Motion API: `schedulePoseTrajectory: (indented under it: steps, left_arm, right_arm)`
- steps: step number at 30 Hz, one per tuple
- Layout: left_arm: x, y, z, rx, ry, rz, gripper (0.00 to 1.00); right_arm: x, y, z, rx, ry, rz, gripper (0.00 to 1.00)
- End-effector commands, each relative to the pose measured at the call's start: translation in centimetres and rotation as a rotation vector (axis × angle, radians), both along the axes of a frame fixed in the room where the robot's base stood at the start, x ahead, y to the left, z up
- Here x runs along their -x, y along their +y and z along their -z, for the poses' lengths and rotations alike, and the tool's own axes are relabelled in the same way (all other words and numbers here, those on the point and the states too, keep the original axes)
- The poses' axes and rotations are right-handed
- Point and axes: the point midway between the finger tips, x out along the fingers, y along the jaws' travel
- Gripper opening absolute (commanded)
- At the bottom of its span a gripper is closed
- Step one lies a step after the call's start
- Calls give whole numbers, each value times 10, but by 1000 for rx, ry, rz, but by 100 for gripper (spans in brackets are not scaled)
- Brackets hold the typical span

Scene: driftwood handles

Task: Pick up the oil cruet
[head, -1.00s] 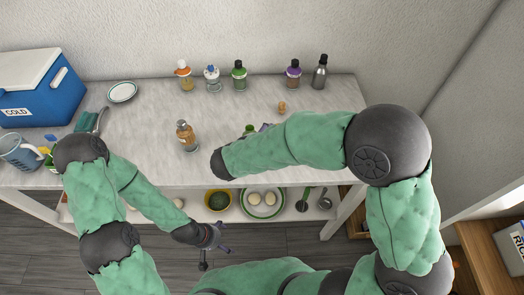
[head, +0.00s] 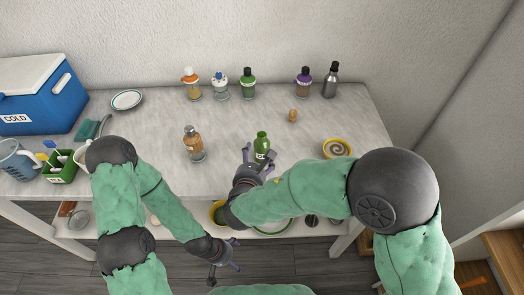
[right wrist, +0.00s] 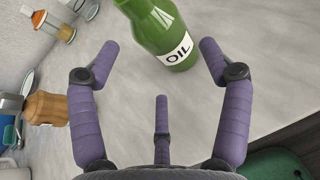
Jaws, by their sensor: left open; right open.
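The oil cruet (head: 262,148) is a green glass bottle standing upright near the front of the marble-topped table. In the right wrist view it (right wrist: 163,30) shows a white label reading OIL, and its top is cut off by the frame edge. My right gripper (head: 258,163) is open just in front of the cruet. In the right wrist view the purple fingers (right wrist: 158,55) are spread, with the cruet beyond and between the tips, not gripped. My left gripper (head: 228,265) is open and empty, low in front of the table.
Several bottles, including another green one (head: 248,85), line the back. A blue cooler (head: 40,95) stands at left.

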Motion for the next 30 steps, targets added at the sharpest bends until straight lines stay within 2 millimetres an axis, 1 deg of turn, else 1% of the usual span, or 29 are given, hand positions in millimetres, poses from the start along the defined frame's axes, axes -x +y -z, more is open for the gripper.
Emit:
schedulePoseTrajectory:
  steps: [6,9,13,19,20,21,23,24,25,30]
  left_arm:
    - [0,0,15,0,0,0,96]
    - [0,0,18,0,0,0,96]
    - [0,0,19,0,0,0,96]
    - [0,0,18,0,0,0,96]
    - [0,0,18,0,0,0,96]
    - [0,0,18,0,0,0,96]
    - [0,0,18,0,0,0,96]
    - [0,0,18,0,0,0,96]
    - [0,0,18,0,0,0,96]
    - [0,0,18,0,0,0,96]
  right_arm:
    - [-28,-4,14,-1,1,5,79]
    - [-38,-6,17,-1,0,4,79]
    - [-45,-7,19,-1,0,3,79]
    - [-45,-7,18,-1,0,2,79]
    - [-45,-7,18,-1,0,2,76]
    - [-45,-7,18,-1,0,2,65]
    - [-45,-7,18,-1,0,2,48]
    - [-45,-7,18,-1,0,2,36]
    - [-45,-7,18,-1,0,2,31]
    - [-45,-7,18,-1,-1,2,31]
